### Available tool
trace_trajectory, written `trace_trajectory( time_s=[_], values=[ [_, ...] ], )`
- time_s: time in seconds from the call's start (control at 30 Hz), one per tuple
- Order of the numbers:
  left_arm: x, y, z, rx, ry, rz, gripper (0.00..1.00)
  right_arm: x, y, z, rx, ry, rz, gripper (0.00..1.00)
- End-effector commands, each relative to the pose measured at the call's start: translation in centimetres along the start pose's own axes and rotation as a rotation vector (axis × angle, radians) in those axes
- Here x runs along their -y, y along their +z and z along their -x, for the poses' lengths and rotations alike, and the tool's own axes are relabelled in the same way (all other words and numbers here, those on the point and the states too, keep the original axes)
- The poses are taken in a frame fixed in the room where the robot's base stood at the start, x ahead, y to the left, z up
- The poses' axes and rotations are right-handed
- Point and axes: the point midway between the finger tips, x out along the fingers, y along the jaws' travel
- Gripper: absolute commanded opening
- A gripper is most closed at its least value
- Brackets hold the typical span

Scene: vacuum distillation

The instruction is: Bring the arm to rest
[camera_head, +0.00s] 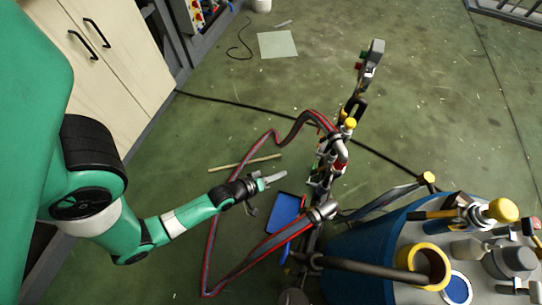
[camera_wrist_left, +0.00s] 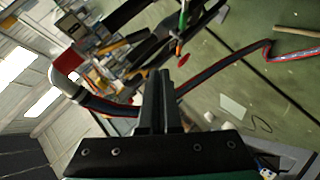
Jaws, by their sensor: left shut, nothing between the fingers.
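My left arm is green and reaches in from the left in the head view. Its gripper (camera_head: 272,178) is in mid-air over the floor, left of the pipe stand (camera_head: 325,170). In the left wrist view the two dark fingers of my left gripper (camera_wrist_left: 163,75) lie side by side, shut, with nothing between them. The gripper looks apart from the stand and the hose. My right gripper is not in either view.
A red and grey hose (camera_head: 214,225) loops around my left gripper's area. A blue drum (camera_head: 355,262) with yellow-capped fittings stands at the lower right. A blue tray (camera_head: 285,211) is near the stand. Cabinets (camera_head: 110,50) stand at upper left. Green floor is open at upper right.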

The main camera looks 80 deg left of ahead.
Motion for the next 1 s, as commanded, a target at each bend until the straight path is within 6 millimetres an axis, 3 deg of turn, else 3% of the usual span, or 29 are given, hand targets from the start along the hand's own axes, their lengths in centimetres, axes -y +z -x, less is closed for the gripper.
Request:
trace_trajectory(
  time_s=[0.2,0.67,0.77,0.87,0.97,1.0],
  values=[
    [0.6,0.1,2.4,-0.001,0.0,0.0,0.0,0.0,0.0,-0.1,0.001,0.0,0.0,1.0],
    [0.2,0.1,2.7,0.006,0.005,-0.005,0.0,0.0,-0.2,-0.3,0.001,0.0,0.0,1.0],
    [-2.3,-0.5,1.9,0.007,0.052,-0.02,0.0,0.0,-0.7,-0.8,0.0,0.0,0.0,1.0],
    [-7.9,-2.2,0.1,-0.011,0.155,-0.042,0.0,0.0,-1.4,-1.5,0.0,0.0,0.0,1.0],
    [-16.0,-4.6,-1.2,-0.047,0.303,-0.066,0.0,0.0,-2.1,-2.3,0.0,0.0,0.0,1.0],
    [-19.5,-5.6,-1.4,-0.064,0.366,-0.075,0.0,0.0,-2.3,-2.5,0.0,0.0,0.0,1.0]
  ],
)
